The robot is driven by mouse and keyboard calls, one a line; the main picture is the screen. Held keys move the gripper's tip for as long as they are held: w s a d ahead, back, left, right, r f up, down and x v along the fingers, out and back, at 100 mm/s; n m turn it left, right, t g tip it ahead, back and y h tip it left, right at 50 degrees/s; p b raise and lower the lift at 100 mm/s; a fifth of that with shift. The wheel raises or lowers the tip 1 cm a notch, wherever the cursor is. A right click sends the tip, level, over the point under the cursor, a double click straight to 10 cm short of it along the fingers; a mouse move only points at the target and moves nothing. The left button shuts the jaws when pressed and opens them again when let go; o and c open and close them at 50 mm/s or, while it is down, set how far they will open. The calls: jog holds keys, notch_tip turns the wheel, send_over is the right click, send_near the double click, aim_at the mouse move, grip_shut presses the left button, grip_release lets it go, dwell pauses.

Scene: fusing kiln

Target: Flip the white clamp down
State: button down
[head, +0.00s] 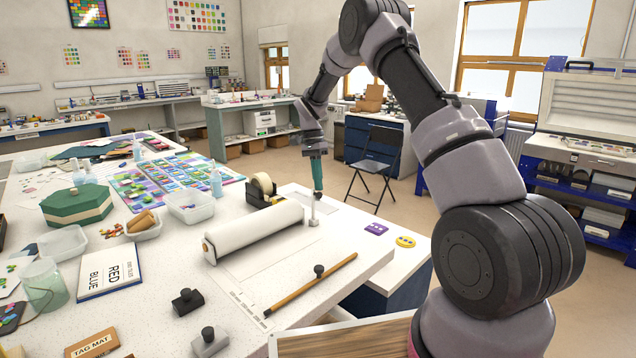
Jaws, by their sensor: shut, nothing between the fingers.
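The white clamp (313,214) stands on the right part of the white table, just past the right end of a white roll. Its thin lever points upright from a small base. My gripper (318,193) hangs down right at the top of the lever, with its dark fingers shut and nothing held. From this view I cannot tell whether the fingertips touch the lever.
The white roll (255,232) and a tape dispenser (262,189) are close on the left. A wooden stick (312,286), a black clamp (187,301) and a grey clamp (210,343) are nearer.

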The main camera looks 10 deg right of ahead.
jog(key=shift+s+a+r+t+h, duration=0.1)
jog(key=shift+s+a+t+h, duration=0.35)
jog(key=shift+a+h, duration=0.3)
jog(key=shift+s+a+f+m+t+h, duration=0.25)
jog(key=shift+s+a+f+t+h, duration=0.5)
jog(key=shift+s+a+f+h, duration=0.6)
jog(key=shift+s+a+f+m+t+h, duration=0.2)
jog(key=shift+s+a+f+t+h, duration=0.8)
jog(key=shift+a, duration=0.8)
jog(key=shift+s+a+f+m+t+h, duration=0.25)
jog(key=shift+s+a+f+t+h, duration=0.25)
jog(key=shift+s+a+f+h, duration=0.75)
jog(key=shift+w+a+r, duration=0.25)
jog(key=shift+w+a, duration=0.05)
jog(key=shift+w, duration=0.1)
jog(key=shift+w+d+f, duration=0.15)
jog(key=shift+w+d, duration=0.3)
jog(key=shift+d, duration=0.25)
